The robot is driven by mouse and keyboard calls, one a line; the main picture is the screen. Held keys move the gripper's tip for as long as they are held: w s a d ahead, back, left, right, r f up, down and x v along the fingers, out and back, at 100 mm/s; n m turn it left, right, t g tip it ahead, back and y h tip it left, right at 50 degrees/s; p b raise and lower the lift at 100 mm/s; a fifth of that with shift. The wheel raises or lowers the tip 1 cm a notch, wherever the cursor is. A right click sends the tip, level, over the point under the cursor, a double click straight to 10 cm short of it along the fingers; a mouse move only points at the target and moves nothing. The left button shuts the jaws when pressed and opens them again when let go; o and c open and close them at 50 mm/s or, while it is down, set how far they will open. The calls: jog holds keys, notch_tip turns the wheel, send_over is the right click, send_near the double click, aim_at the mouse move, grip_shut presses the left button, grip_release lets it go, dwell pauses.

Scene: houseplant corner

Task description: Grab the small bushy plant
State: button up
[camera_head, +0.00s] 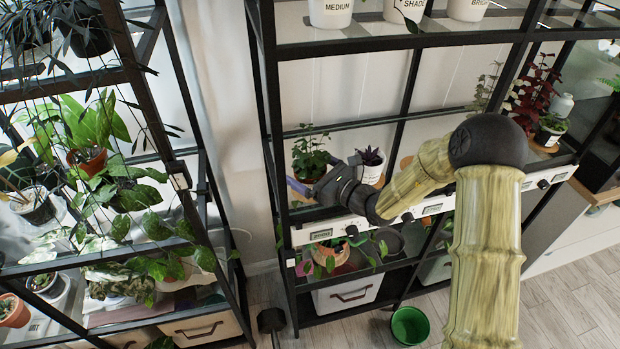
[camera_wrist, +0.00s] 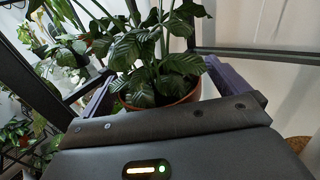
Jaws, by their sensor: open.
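The small bushy plant (camera_head: 310,152) has dark green leaves and stands on the middle shelf (camera_head: 330,210) of the black rack, at its left end. In the wrist view the bushy plant (camera_wrist: 160,60) stands upright in a terracotta pot (camera_wrist: 185,106), close in front of the palm. My gripper (camera_head: 305,183) is at the plant's pot in the head view. In the wrist view its purple fingers reach out on the left and right of the pot, open. Whether either finger touches the pot cannot be told. The pot's lower part is hidden behind the gripper body.
A purple-leaved plant in a white pot (camera_head: 371,166) stands just right of my gripper on the same shelf. The rack's black left post (camera_head: 272,130) is close on the left. White labelled pots (camera_head: 330,12) stand on the shelf above. A green bucket (camera_head: 410,325) is on the floor.

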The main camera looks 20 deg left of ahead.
aim_at(310, 171)
jog(key=shift+c, duration=0.4)
jog(key=c, duration=1)
jog(key=shift+c, duration=0.2)
jog(key=shift+r, duration=0.1)
notch_tip(310, 171, up, 10)
